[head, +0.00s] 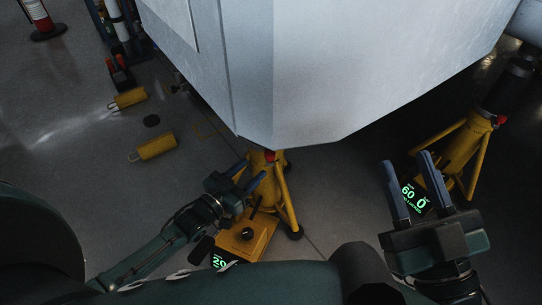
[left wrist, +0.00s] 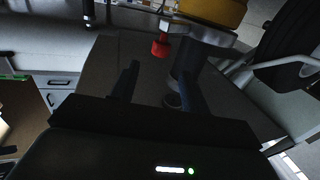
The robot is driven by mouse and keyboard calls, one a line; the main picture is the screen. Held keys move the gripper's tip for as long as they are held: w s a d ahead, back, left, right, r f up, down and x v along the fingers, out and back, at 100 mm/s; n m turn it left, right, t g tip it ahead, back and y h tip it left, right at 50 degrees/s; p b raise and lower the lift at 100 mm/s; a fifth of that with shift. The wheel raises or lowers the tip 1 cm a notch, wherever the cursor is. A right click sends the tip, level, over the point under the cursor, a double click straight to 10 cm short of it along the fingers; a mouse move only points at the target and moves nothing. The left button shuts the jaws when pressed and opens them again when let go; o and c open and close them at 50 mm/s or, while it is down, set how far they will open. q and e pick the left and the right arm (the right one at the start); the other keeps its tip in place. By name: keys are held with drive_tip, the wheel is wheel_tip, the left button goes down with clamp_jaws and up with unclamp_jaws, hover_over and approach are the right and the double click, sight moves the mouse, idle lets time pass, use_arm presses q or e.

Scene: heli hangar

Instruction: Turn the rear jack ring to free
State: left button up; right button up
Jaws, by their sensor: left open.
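A yellow jack (head: 283,192) stands under the hull in the middle of the head view, with a small red part (head: 270,156) near its top. A second yellow jack (head: 462,152) stands at the right, also with a red part (head: 497,120). I cannot tell which is the rear one, nor the ring's setting. My left gripper (head: 250,170) is open and empty beside the middle jack; contact cannot be told. In the left wrist view a red part (left wrist: 160,47) appears beyond the open fingers (left wrist: 158,78). My right gripper (head: 408,160) is open and empty, between the jacks.
The pale hull (head: 330,70) overhangs the top and middle. A yellow box with a black knob (head: 247,233) lies by the middle jack's foot. Yellow cylinders (head: 157,146) lie on the floor at left. Clear floor (head: 60,150) lies further left.

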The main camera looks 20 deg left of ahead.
sight(266, 157)
use_arm(q)
drive_tip(key=b+x, duration=0.2)
drive_tip(key=x, duration=0.5)
drive_tip(key=shift+w+d+f+b, duration=0.15)
drive_tip(key=shift+w+b, duration=0.2)
drive_tip(key=shift+b, duration=0.05)
drive_tip(key=shift+w+d, duration=0.2)
drive_tip(key=shift+w, duration=0.2)
use_arm(e)
drive_tip(key=shift+s+d+r+n+t+y, duration=0.1)
drive_tip(key=shift+d+r+n+t+y, duration=0.05)
drive_tip(key=shift+r+n+y, duration=1)
drive_tip(key=shift+d+r+n+t+y, duration=0.1)
drive_tip(key=shift+r+n+t+y, duration=0.05)
drive_tip(key=shift+r+n+y, duration=0.95)
drive_tip(key=shift+f, duration=0.1)
use_arm(q)
clamp_jaws()
